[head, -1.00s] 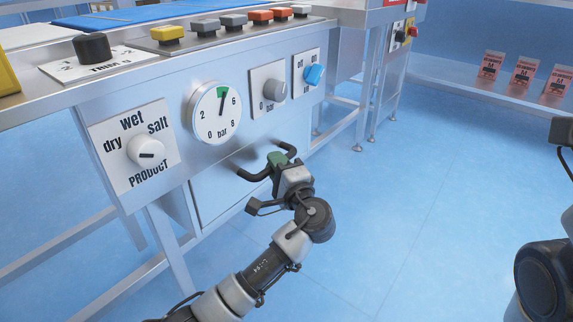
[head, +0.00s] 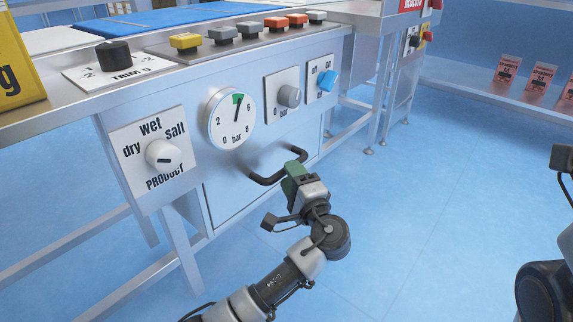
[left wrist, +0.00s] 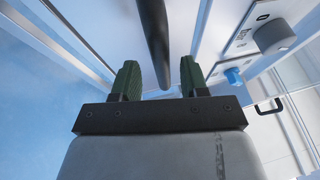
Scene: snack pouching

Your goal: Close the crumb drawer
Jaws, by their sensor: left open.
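The crumb drawer's front (head: 232,192) is the plain metal panel low on the machine, below the gauge and dials. I cannot tell how far it stands out. Its black bar handle (head: 264,181) sticks out from the front. My left gripper (head: 291,166) is at the right part of the handle, with green fingers open. In the left wrist view, the dark handle bar (left wrist: 155,38) runs down between the two spread fingers of the left gripper (left wrist: 158,63), and neither finger is closed on it. My right gripper is out of view; only part of that arm shows at the right edge.
Above the drawer are the product dial (head: 163,155), the pressure gauge (head: 231,119), a grey knob (head: 289,96) and a blue knob (head: 327,80). Metal legs (head: 182,250) stand at left. The blue floor (head: 430,230) right of my left arm is clear.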

